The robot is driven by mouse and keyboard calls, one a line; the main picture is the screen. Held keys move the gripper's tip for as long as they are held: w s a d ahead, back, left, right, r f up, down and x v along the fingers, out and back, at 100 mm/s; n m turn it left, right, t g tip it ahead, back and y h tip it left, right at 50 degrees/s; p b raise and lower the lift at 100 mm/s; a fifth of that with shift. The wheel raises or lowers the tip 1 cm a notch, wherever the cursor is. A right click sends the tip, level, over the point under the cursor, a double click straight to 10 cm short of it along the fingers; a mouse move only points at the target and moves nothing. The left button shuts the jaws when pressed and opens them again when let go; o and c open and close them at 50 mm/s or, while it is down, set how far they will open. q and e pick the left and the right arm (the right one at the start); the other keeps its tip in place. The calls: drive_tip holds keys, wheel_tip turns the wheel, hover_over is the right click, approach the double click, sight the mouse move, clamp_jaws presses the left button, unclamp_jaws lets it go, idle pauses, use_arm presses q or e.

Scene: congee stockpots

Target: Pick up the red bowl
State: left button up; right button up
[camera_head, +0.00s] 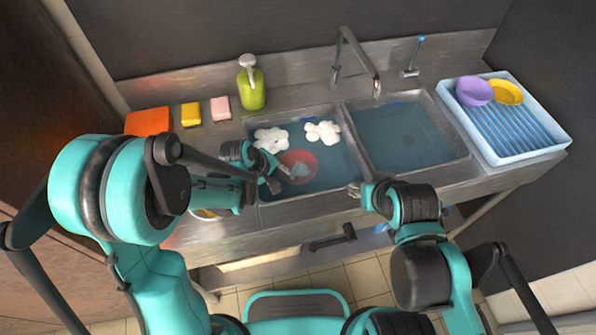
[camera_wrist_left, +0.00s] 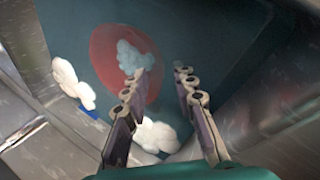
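The red bowl (camera_head: 308,160) sits in the left basin of the sink, with a patch of white foam in it. It also shows in the left wrist view (camera_wrist_left: 105,62), under blue-tinted water. My left gripper (camera_head: 281,178) is at the bowl's lower left edge in the head view. In the left wrist view its two fingers (camera_wrist_left: 164,80) are apart with nothing between them, pointing at the bowl's right side. I cannot tell whether they touch it. My right gripper (camera_head: 358,190) is near the front edge of the sink, small and partly hidden by its arm.
White foam clumps (camera_head: 322,131) float at the back of the left basin. The right basin (camera_head: 403,135) holds only water. A faucet (camera_head: 358,60) rises behind the divider. A rack (camera_head: 510,130) with purple (camera_head: 474,91) and yellow bowls (camera_head: 508,93) stands right. A green soap bottle (camera_head: 252,88) stands behind.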

sight(286, 178)
use_arm(q)
drive_tip(key=b+x, duration=0.2)
drive_tip(key=x, duration=0.3)
drive_tip(key=shift+d, duration=0.1)
drive_tip(key=shift+r, duration=0.15)
drive_tip(key=shift+c, duration=0.3)
clamp_jaws()
